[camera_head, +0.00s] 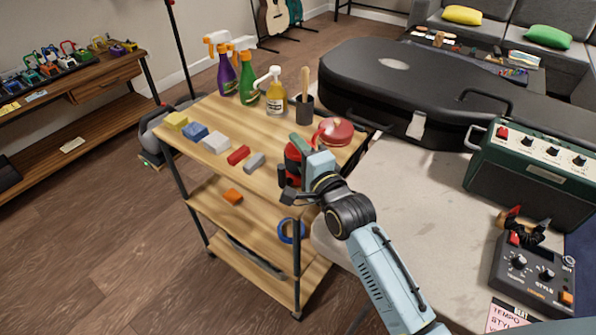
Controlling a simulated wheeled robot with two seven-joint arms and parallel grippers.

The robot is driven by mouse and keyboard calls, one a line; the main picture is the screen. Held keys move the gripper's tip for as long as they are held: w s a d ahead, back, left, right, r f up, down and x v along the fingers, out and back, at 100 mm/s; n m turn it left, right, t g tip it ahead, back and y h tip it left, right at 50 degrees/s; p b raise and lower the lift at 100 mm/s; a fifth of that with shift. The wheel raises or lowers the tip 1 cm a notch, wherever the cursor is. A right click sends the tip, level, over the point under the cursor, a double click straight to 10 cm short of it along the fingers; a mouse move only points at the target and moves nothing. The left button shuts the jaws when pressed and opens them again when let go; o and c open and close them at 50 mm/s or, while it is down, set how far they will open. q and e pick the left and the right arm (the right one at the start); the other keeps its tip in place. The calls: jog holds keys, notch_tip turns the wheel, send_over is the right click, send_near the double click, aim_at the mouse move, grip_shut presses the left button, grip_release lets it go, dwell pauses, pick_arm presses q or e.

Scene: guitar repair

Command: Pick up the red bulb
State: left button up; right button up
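My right gripper (291,181) is over the front right corner of the wooden cart's top, its arm coming in from the lower right. A red and black object (292,154) shows right beside the gripper, partly hidden by it. I cannot tell whether the fingers touch it or how far apart they are. A round red object (339,130) lies behind the gripper on the cart top. Which of these red things is the bulb is not clear from this view. My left gripper is not in view.
The cart top (222,173) carries spray bottles (248,85), a dark cup (304,108) with a wooden handle in it, and a row of small blocks (215,142). A black guitar case (400,85), a green amplifier (530,170) and a pedal (530,272) occupy the table at right.

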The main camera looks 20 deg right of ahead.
grip_shut()
jog(key=shift+r, duration=0.15)
dwell(0.5)
